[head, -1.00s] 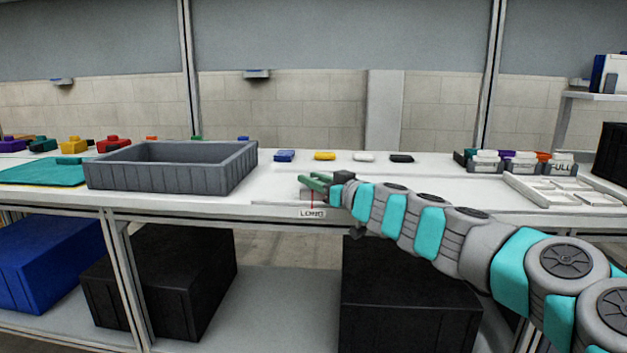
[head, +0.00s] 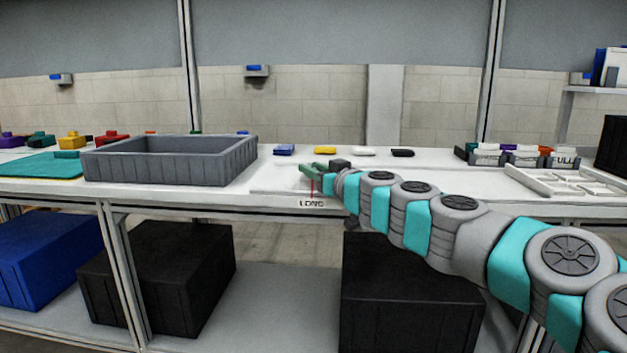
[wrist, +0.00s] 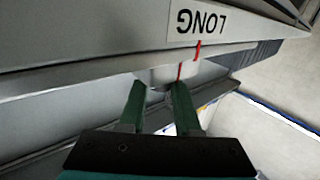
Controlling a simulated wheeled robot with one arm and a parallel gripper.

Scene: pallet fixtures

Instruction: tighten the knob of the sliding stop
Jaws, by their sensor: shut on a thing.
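My gripper (wrist: 158,90) has two green fingers, seen from behind in the wrist view. It is shut on a pale rounded piece, the knob of the sliding stop (wrist: 186,73), which shows just past the fingertips. A thin red line runs down from the white LONG label (wrist: 209,22) onto this piece. In the head view, my gripper (head: 313,169) is at the front edge of the bench, just above the LONG label (head: 312,203). The knob's grip and the stop's body are mostly hidden there, and I cannot tell how tight the knob is.
A grey open bin (head: 170,172) stands left of my gripper on the white bench. Blue (head: 284,150), yellow (head: 325,150), white and black pieces lie behind. A white divided tray (head: 565,182) is at right. Black boxes (head: 410,290) stand on the lower shelf.

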